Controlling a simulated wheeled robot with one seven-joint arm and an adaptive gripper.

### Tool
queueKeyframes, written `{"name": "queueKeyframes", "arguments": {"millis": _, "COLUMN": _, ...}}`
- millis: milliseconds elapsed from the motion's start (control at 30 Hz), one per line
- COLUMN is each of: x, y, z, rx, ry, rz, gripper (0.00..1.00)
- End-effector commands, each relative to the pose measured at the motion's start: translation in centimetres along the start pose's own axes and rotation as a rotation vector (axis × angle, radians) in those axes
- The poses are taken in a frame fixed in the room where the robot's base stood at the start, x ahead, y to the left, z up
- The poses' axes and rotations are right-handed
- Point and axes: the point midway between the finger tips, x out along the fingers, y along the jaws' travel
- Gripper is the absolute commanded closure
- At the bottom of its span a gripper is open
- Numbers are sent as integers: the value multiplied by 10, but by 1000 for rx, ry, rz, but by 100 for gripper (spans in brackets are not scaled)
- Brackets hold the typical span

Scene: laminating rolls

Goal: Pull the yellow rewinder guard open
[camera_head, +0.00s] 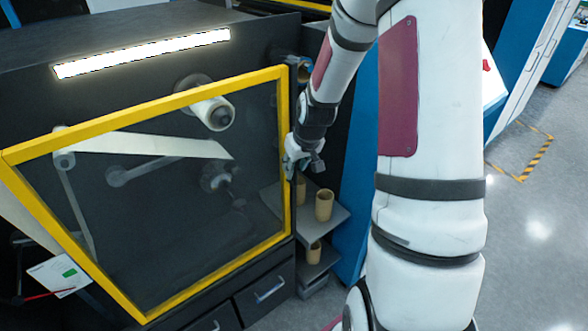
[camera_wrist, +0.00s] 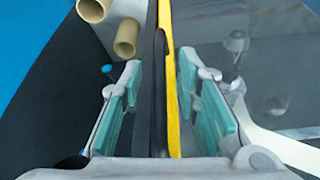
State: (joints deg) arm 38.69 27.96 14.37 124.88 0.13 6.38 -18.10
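The rewinder guard is a clear panel in a yellow frame (camera_head: 285,150), in front of the dark machine in the head view. My gripper (camera_head: 300,158) is at the frame's right upright edge, about halfway up. In the wrist view my gripper (camera_wrist: 160,80) is open, with its teal-padded fingers on either side of the yellow edge (camera_wrist: 172,110) and a black strip beside it. A gap shows between the left pad and the black strip. The right pad is very near the yellow edge; whether it touches I cannot tell.
Cardboard cores (camera_head: 324,205) stand on grey shelves (camera_head: 325,240) just right of the guard. White rolls (camera_head: 212,113) and web sit behind the panel. Drawers (camera_head: 265,292) are below. A blue panel (camera_head: 357,190) stands to the right, with open floor (camera_head: 535,225) beyond my arm.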

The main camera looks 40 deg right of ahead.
Motion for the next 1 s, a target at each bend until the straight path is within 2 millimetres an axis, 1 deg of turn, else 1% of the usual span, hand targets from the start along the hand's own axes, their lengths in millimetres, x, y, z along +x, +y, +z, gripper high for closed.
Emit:
{"name": "queueKeyframes", "arguments": {"millis": 33, "x": 6, "y": 0, "z": 0, "rx": 0, "ry": -2, "rz": -1, "gripper": 70}}
{"name": "queueKeyframes", "arguments": {"millis": 100, "x": 11, "y": 0, "z": 0, "rx": 0, "ry": -1, "rz": 0, "gripper": 70}}
{"name": "queueKeyframes", "arguments": {"millis": 200, "x": 14, "y": 0, "z": 0, "rx": 0, "ry": 1, "rz": 1, "gripper": 70}}
{"name": "queueKeyframes", "arguments": {"millis": 467, "x": 15, "y": 0, "z": 0, "rx": 0, "ry": 0, "rz": 1, "gripper": 70}}
{"name": "queueKeyframes", "arguments": {"millis": 500, "x": 15, "y": 0, "z": 0, "rx": 0, "ry": 0, "rz": 1, "gripper": 75}}
{"name": "queueKeyframes", "arguments": {"millis": 567, "x": 15, "y": 0, "z": 0, "rx": 0, "ry": 0, "rz": 1, "gripper": 88}}
{"name": "queueKeyframes", "arguments": {"millis": 600, "x": 15, "y": 0, "z": 0, "rx": 0, "ry": 0, "rz": 1, "gripper": 97}}
{"name": "queueKeyframes", "arguments": {"millis": 633, "x": 15, "y": 0, "z": 0, "rx": 0, "ry": 0, "rz": 1, "gripper": 100}}
{"name": "queueKeyframes", "arguments": {"millis": 867, "x": 15, "y": 0, "z": 0, "rx": 0, "ry": 0, "rz": 1, "gripper": 100}}
{"name": "queueKeyframes", "arguments": {"millis": 1000, "x": 18, "y": -4, "z": -5, "rx": -2, "ry": 1, "rz": 0, "gripper": 100}}
